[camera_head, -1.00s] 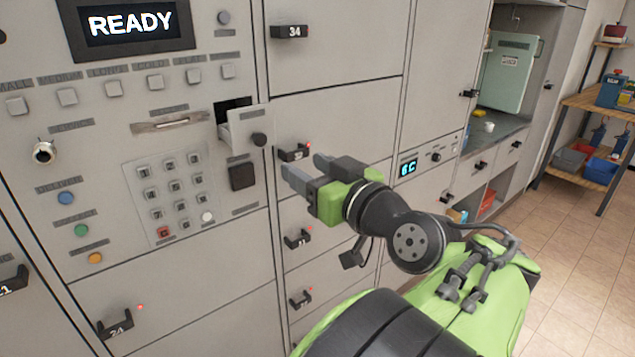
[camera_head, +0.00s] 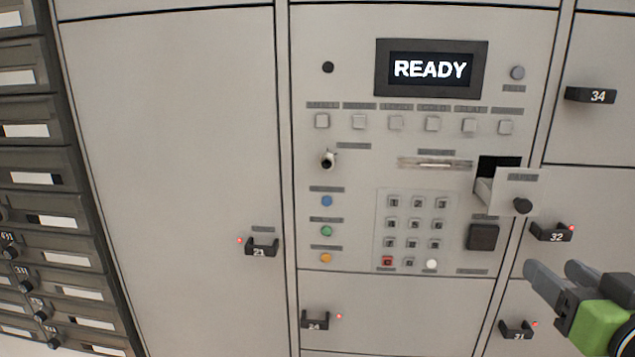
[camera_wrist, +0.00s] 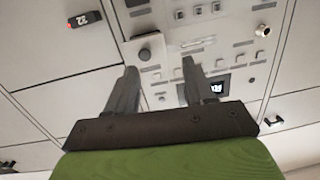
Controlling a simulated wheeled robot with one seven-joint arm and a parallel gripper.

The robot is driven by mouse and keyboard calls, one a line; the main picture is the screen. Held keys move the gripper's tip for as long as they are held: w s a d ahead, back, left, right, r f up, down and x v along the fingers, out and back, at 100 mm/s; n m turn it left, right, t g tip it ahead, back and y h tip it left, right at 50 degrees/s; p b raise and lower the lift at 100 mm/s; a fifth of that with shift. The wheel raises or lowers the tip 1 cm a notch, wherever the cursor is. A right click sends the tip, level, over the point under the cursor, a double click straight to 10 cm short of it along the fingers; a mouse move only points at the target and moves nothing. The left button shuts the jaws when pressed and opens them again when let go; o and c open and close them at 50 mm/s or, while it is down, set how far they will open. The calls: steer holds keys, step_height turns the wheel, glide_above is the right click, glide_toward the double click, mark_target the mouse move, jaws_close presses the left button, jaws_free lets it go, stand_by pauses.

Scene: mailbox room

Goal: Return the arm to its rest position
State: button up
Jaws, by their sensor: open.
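My gripper (camera_head: 560,283) is at the lower right of the head view, with its green body partly cut off by the frame edge. Its two grey fingers are apart and nothing is between them. It is in front of the locker wall, below the small pulled-out drawer (camera_head: 513,195) with a dark round knob. In the wrist view my gripper (camera_wrist: 157,82) also shows open and empty, pointing toward the control panel. The rest of my arm is out of the head view.
The control panel has a READY screen (camera_head: 431,69), a keypad (camera_head: 413,230) and several buttons. Dark mailboxes (camera_head: 40,190) line the left side.

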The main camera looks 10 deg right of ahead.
steer(key=w+a+f+n+g+y, duration=0.2)
steer(key=w+a+f+g+y, duration=0.2)
steer(key=a+f, duration=0.5)
steer(key=s+a+f+n+g, duration=0.1)
steer(key=s+a+f+g, duration=0.6)
steer(key=s+a+f, duration=0.5)
step_height(320, 180, up, 15)
steer(key=w+p, duration=0.1)
steer(key=p, duration=1.2)
steer(key=shift+w+a+r+h, duration=0.2)
steer(key=shift+h, duration=0.1)
